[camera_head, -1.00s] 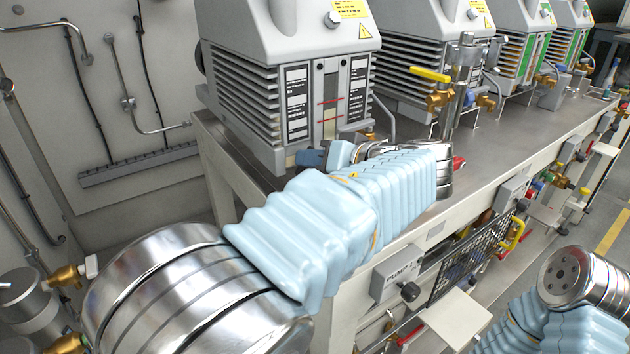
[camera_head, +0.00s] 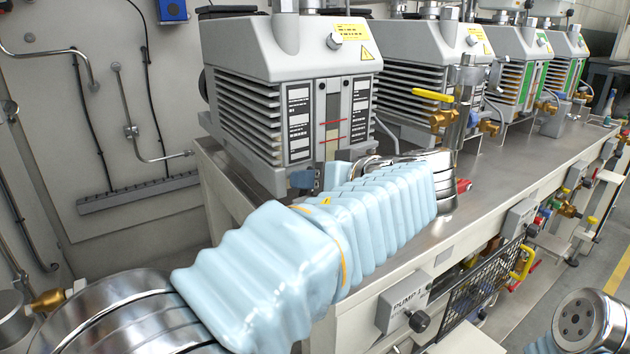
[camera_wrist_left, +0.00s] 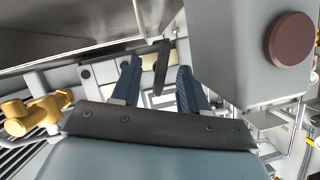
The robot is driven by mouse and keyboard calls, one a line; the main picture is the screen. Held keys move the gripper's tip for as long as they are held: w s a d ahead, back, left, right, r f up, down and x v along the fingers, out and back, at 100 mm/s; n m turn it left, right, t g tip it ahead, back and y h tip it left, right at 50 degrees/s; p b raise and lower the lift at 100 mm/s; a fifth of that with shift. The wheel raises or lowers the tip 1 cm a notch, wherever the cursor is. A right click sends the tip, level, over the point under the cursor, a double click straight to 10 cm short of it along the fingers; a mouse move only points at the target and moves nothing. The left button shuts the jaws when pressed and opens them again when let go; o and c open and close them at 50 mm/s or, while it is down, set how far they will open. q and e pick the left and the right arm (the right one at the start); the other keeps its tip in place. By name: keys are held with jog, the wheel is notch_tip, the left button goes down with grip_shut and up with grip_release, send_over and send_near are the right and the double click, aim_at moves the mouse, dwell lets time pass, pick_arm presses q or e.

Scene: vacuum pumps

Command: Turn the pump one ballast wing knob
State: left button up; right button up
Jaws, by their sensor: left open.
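Pump one (camera_head: 290,60) is the nearest grey pump, standing at the left end of the bench. My left arm in its pale blue sleeve crosses in front of its lower part. My left gripper (camera_head: 303,180) shows only partly behind the sleeve, low at the pump's front. In the left wrist view its two blue fingers (camera_wrist_left: 160,85) are open and apart. A dark narrow bar (camera_wrist_left: 162,68) shows between and beyond the fingertips. I cannot tell whether it is the ballast wing knob or whether the fingers touch it.
A grey body with a dark red round knob (camera_wrist_left: 290,40) is close right of the fingers in the wrist view. A yellow-handled brass valve (camera_head: 440,115) stands right of pump one. A PUMP 1 box (camera_head: 405,308) hangs on the bench front.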

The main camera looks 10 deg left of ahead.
pick_arm(q)
jog(key=shift+d, duration=0.1)
jog(key=shift+v, duration=0.85)
pick_arm(e)
jog(key=shift+r, duration=0.1)
pick_arm(q)
jog(key=shift+s, duration=0.1)
jog(key=shift+p+v, duration=0.75)
jog(key=shift+v, duration=2.2)
pick_arm(e)
jog(key=shift+r, duration=0.7)
pick_arm(q)
jog(key=shift+o, duration=0.3)
jog(key=o, duration=0.5)
jog(key=r+p, duration=0.1)
jog(key=p, duration=0.5)
jog(key=shift+d+r, duration=0.35)
jog(key=shift+r, duration=0.05)
jog(key=shift+s+d+f+p, duration=0.15)
jog(key=shift+s+f+p, duration=0.05)
jog(key=shift+f+p, duration=0.1)
jog(key=shift+c, duration=0.5)
pick_arm(e)
notch_tip(320, 180, up, 6)
jog(key=a, duration=0.2)
jog(key=shift+s+r, duration=0.2)
jog(key=shift+s, duration=0.2)
